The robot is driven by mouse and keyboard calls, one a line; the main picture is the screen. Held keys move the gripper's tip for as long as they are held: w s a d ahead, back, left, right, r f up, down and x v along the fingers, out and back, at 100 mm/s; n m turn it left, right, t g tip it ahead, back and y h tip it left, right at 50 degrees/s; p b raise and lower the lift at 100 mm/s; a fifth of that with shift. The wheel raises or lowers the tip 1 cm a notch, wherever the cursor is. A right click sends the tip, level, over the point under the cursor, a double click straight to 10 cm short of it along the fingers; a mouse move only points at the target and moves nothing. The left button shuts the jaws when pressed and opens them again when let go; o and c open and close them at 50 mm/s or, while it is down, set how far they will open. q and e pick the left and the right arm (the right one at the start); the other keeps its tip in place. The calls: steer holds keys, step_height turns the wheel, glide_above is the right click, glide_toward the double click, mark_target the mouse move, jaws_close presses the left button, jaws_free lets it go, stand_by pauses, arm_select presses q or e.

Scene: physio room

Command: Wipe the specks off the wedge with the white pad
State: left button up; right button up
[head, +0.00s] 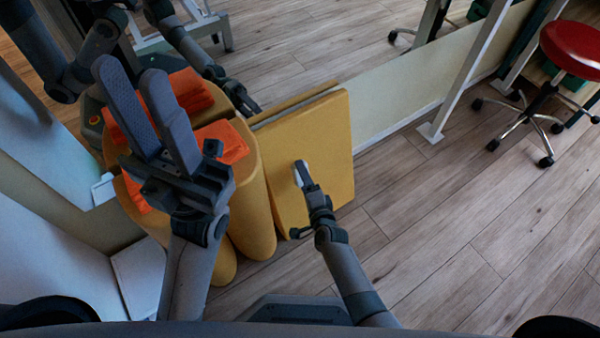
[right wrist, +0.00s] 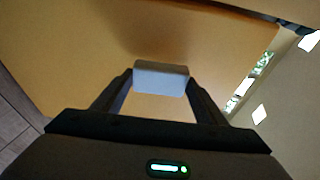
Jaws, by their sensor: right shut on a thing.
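The yellow wedge (head: 325,130) stands on edge, leaning at the low pale panel, and its broad face fills much of the right wrist view (right wrist: 80,50). My right gripper (head: 303,178) is shut on the white pad (head: 298,174) in front of the wedge's face. In the right wrist view the pad (right wrist: 161,77) sits between the fingertips; I cannot tell whether it touches the wedge. I can make out no specks on the visible face. My left gripper (head: 132,76) is open and empty, raised over the yellow rolls.
Yellow rolls (head: 255,205) stand left of the wedge, with orange cloths (head: 222,140) on top. A white post (head: 462,70) and a red stool (head: 572,48) are to the right. The wooden floor (head: 440,220) right of the wedge is clear.

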steer(key=shift+s+d+r+p, duration=0.2)
steer(key=shift+s+d+p, duration=0.15)
steer(key=shift+s, duration=0.2)
steer(key=shift+s+d+r+p, duration=0.15)
steer(key=shift+s+d+p, duration=0.05)
steer(key=shift+s+d, duration=0.3)
steer(key=shift+s+d+r+p, duration=0.25)
steer(key=shift+s+d+p, duration=0.15)
steer(key=shift+s, duration=0.2)
steer(key=shift+s+d+r+p, duration=0.2)
steer(key=shift+s+d+p, duration=0.2)
steer(key=shift+s, duration=0.15)
